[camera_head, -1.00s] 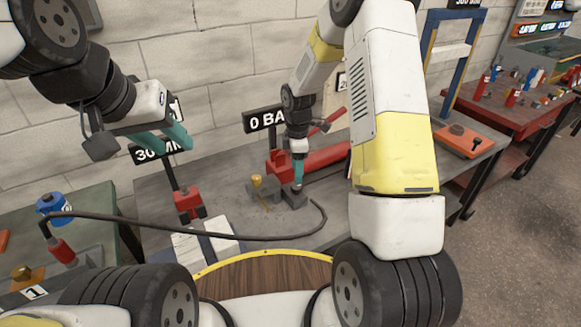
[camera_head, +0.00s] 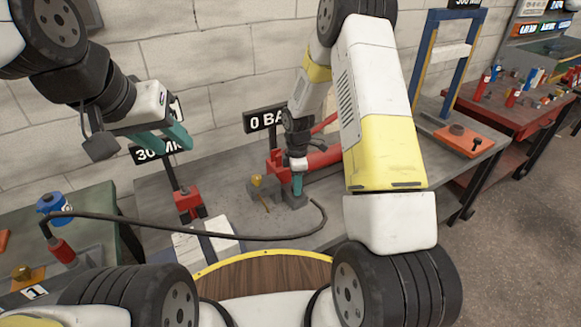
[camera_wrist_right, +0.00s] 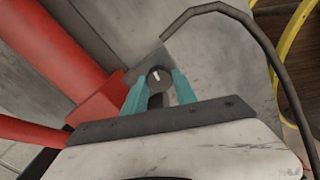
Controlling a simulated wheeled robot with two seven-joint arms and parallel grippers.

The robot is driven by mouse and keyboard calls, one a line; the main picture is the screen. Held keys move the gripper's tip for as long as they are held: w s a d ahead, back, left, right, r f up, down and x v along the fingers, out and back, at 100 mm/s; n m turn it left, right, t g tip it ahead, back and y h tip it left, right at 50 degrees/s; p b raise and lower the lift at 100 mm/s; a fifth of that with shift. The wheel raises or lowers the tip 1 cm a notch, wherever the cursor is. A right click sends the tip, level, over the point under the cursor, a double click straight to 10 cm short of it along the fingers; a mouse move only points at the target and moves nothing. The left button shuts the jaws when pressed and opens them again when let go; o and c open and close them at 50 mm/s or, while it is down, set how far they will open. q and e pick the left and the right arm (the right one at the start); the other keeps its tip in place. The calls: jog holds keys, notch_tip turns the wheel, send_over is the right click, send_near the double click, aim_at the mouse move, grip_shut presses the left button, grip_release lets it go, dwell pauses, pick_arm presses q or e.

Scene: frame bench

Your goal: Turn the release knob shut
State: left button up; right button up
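The release knob (camera_wrist_right: 157,76) is a small dark round knob with a white mark, seen in the right wrist view at the pump's block (camera_head: 293,201). My right gripper (camera_wrist_right: 159,80) has its two teal fingertips apart, one on each side of the knob. I see no clear grip, and whether a finger touches the knob is hard to tell. In the head view my right gripper (camera_head: 297,192) points down at the block and hides the knob. My left gripper (camera_head: 172,146) is open and empty, raised at the left, far from the knob.
The red pump cylinder (camera_head: 318,160) lies just behind my right gripper. A brass-topped fitting (camera_head: 257,182) stands left of the block. A black hose (camera_head: 270,237) curves across the bench front. A 0 BAR sign (camera_head: 266,119) stands behind. An orange plate (camera_head: 457,139) lies right.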

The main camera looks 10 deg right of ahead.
grip_shut()
jog(key=shift+m, duration=0.3)
jog(key=m, duration=0.3)
jog(key=shift+m, duration=0.3)
jog(key=m, duration=0.3)
jog(key=shift+m, duration=0.4)
jog(key=m, duration=0.4)
jog(key=shift+w, duration=0.1)
jog(key=shift+m, duration=2)
